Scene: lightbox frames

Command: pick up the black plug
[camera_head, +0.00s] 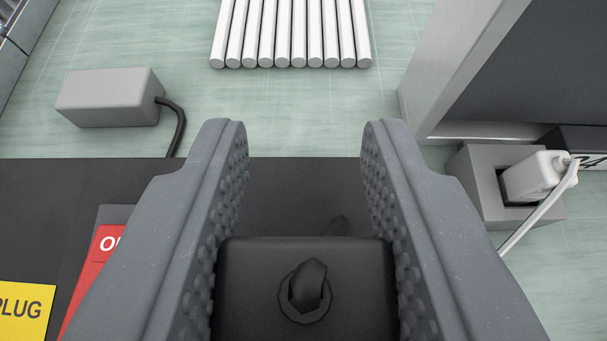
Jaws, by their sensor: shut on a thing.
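The black plug (350,290) is a dark block with a round cable fitting on the side facing the camera. It is at the bottom middle of the head camera view. My gripper (305,140) reaches forward from the bottom, with one grey textured finger on each side of the plug. The fingers are shut on the plug, and their tips extend beyond it. The plug's lower edge is cut off by the frame. I cannot tell whether the plug touches the dark surface (290,190) beyond it.
A grey box (110,97) with a black cable stands at upper left. White rods (290,35) lie at the top. A white plug (533,178) sits in a grey socket block (480,185) at right, near a grey cabinet (460,70). Red (95,265) and yellow (25,310) labels show at lower left.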

